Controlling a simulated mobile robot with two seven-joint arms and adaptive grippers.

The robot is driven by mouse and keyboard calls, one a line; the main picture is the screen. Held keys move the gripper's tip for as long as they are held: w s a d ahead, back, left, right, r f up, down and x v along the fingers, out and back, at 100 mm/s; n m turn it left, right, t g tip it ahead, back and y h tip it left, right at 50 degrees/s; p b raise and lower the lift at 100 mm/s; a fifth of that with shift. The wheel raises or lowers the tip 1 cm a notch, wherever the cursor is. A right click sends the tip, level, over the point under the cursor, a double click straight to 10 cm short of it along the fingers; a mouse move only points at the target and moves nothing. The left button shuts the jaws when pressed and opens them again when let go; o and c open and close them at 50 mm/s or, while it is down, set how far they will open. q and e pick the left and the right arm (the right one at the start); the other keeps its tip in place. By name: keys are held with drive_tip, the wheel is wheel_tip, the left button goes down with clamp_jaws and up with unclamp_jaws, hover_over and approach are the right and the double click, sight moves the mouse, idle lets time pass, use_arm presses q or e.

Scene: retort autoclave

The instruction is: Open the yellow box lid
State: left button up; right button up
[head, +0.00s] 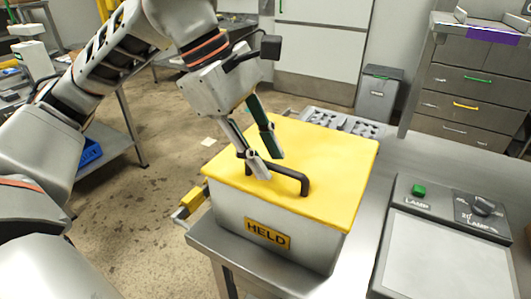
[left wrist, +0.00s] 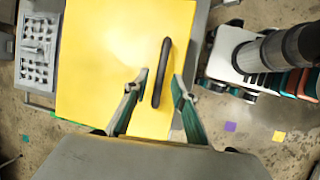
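The yellow lid (head: 335,150) lies flat and closed on a grey box (head: 230,215) with a yellow HELD label on its front. A dark bar handle (head: 295,180) stands on the lid near its front edge. My left gripper (head: 270,163) is over the lid, pointing down at the handle, with its fingers apart. In the left wrist view the handle (left wrist: 162,72) shows between the two spread fingertips (left wrist: 156,83), closer to the right one. I see no clear contact with the handle. The lid (left wrist: 110,55) also fills the middle there. My right gripper is not in view.
The box stands on a steel table (head: 362,220). A lamp panel (head: 435,260) with a green button and knob is to its right. A grey tray (head: 340,123) lies behind the box. A yellow latch-like piece (head: 190,201) sticks out at the box's left.

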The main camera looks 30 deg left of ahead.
use_arm(q)
clamp_jaws()
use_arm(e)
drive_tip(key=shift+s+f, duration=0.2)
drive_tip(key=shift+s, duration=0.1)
use_arm(q)
drive_tip(key=shift+r, duration=0.1)
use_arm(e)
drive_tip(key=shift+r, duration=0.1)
